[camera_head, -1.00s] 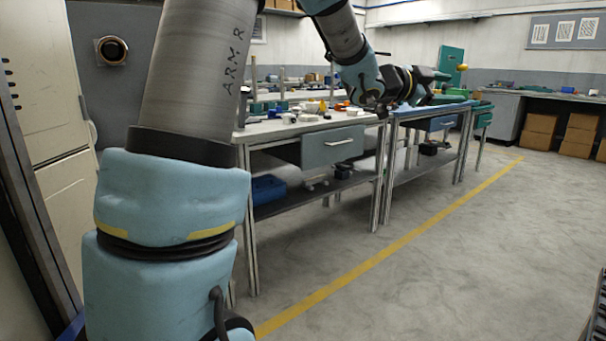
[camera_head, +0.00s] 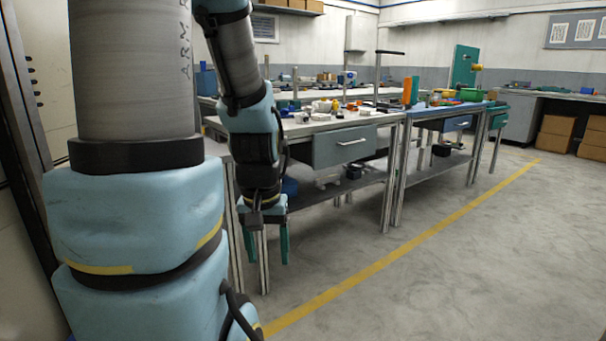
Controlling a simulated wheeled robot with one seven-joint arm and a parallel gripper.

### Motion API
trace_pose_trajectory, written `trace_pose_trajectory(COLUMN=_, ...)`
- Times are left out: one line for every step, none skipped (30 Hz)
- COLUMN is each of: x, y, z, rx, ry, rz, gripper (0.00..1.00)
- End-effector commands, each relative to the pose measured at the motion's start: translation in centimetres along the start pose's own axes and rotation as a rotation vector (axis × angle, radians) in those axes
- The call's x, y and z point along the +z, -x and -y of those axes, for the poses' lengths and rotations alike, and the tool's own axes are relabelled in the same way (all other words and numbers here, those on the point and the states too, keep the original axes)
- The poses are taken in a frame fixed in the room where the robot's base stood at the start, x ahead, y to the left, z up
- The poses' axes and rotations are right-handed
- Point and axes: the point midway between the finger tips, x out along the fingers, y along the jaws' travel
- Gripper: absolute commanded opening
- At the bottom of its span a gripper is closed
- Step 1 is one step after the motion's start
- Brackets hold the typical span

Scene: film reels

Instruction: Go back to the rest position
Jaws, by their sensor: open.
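My gripper (camera_head: 267,245) hangs at the end of my folded arm, left of the picture's middle, pointing down. Its two green fingers are apart, with nothing between them. It is in front of the near workbench's left legs, below the level of the bench top. No film reel can be made out clearly at this size.
The near workbench (camera_head: 385,119) has a grey drawer (camera_head: 340,146) and several small items on top. A blue-topped bench (camera_head: 425,112) adjoins it on the right. Cardboard boxes (camera_head: 556,137) stand far right. The floor right of the yellow line (camera_head: 400,251) is clear.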

Motion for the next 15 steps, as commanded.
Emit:
trace_pose_trajectory(x=-0.4, y=2.0, z=0.0, rx=-0.001, ry=-0.003, rz=-0.005, gripper=0.67)
trace_pose_trajectory(x=-0.6, y=2.6, z=-0.1, rx=-0.001, ry=-0.005, rz=-0.006, gripper=0.67)
trace_pose_trajectory(x=-0.7, y=3.4, z=-0.1, rx=-0.001, ry=-0.006, rz=-0.007, gripper=0.67)
trace_pose_trajectory(x=-0.8, y=4.0, z=-0.1, rx=-0.001, ry=-0.007, rz=-0.007, gripper=0.67)
trace_pose_trajectory(x=-0.9, y=4.6, z=-0.1, rx=-0.001, ry=-0.007, rz=-0.008, gripper=0.67)
trace_pose_trajectory(x=-1.0, y=5.4, z=-0.1, rx=-0.002, ry=-0.008, rz=-0.008, gripper=0.67)
trace_pose_trajectory(x=-1.1, y=6.1, z=-0.1, rx=-0.002, ry=-0.008, rz=-0.008, gripper=0.67)
trace_pose_trajectory(x=-1.2, y=6.8, z=-0.1, rx=-0.002, ry=-0.008, rz=-0.009, gripper=0.67)
trace_pose_trajectory(x=-1.3, y=7.8, z=-0.1, rx=-0.002, ry=-0.009, rz=-0.009, gripper=0.67)
trace_pose_trajectory(x=-1.4, y=8.6, z=-0.1, rx=-0.002, ry=-0.009, rz=-0.009, gripper=0.67)
trace_pose_trajectory(x=-1.6, y=9.4, z=-0.1, rx=-0.002, ry=-0.009, rz=-0.009, gripper=0.67)
trace_pose_trajectory(x=-1.7, y=10.6, z=-0.1, rx=-0.002, ry=-0.009, rz=-0.010, gripper=0.67)
trace_pose_trajectory(x=-1.9, y=11.6, z=-0.1, rx=-0.002, ry=-0.010, rz=-0.010, gripper=0.67)
trace_pose_trajectory(x=-2.0, y=12.5, z=-0.1, rx=-0.002, ry=-0.010, rz=-0.010, gripper=0.67)
trace_pose_trajectory(x=-2.1, y=13.8, z=-0.1, rx=-0.002, ry=-0.010, rz=-0.010, gripper=0.67)
